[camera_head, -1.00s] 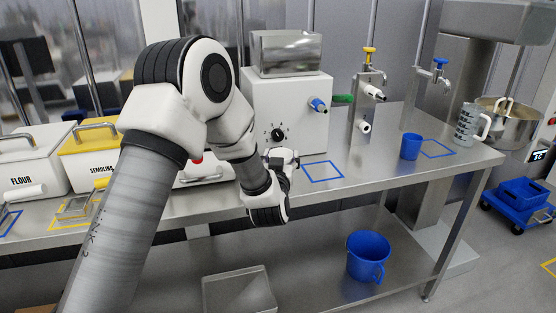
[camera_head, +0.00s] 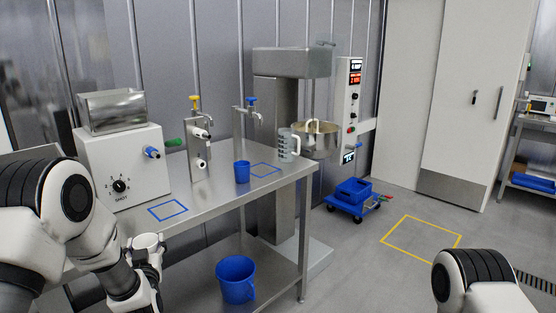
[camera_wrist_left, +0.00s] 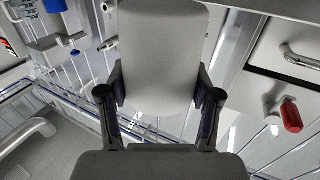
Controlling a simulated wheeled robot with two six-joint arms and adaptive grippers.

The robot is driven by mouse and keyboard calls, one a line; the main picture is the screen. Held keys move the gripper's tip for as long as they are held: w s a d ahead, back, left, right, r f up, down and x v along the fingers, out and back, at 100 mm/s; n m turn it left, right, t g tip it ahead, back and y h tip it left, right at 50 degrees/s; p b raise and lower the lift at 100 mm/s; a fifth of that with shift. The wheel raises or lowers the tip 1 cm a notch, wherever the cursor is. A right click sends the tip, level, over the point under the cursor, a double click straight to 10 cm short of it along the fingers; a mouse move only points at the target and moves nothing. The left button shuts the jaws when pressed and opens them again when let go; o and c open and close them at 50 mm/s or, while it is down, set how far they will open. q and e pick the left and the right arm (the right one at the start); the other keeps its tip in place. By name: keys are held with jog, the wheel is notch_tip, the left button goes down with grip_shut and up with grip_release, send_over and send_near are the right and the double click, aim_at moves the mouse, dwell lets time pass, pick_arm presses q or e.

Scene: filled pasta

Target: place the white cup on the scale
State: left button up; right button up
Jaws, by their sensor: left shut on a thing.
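My left gripper (camera_head: 150,256) is at the lower left of the head view, by the front edge of the steel table. It is shut on the white cup (camera_head: 146,241). In the left wrist view the cup (camera_wrist_left: 162,55) is a large pale shape between the two dark fingers (camera_wrist_left: 160,100). I cannot make out the scale for certain in any view. My right gripper is out of view; only a part of my right arm shows at the lower right.
The steel table (camera_head: 215,205) carries a white machine with a knob (camera_head: 125,165), taps, a blue cup (camera_head: 242,172) and a clear jug (camera_head: 288,145). A blue bucket (camera_head: 236,278) stands on its lower shelf. A blue cart (camera_head: 353,199) and open floor lie to the right.

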pick_arm(q)
jog(key=s+d+f+m+t+h+p, duration=0.15)
jog(key=s+d+f+m+h, duration=0.4)
jog(key=d+f, duration=0.9)
jog(key=w+a+r+n+y, duration=0.1)
jog(key=a+r, duration=0.3)
jog(key=w+a+r+n+g+y+b, duration=0.1)
jog(key=w+a+r+n+y, duration=0.1)
jog(key=a+r, duration=0.2)
jog(key=w+a+r+n+y+b, duration=0.1)
jog(key=w+a+r+n+y, duration=0.1)
jog(key=a+r, duration=0.3)
jog(key=shift+w+a+g, duration=0.25)
jog(key=shift+a, duration=0.15)
jog(key=a+r+y, duration=0.1)
jog(key=a+r, duration=0.2)
jog(key=r, duration=0.5)
jog(key=shift+w+n+b, duration=0.3)
jog(key=shift+n, duration=0.15)
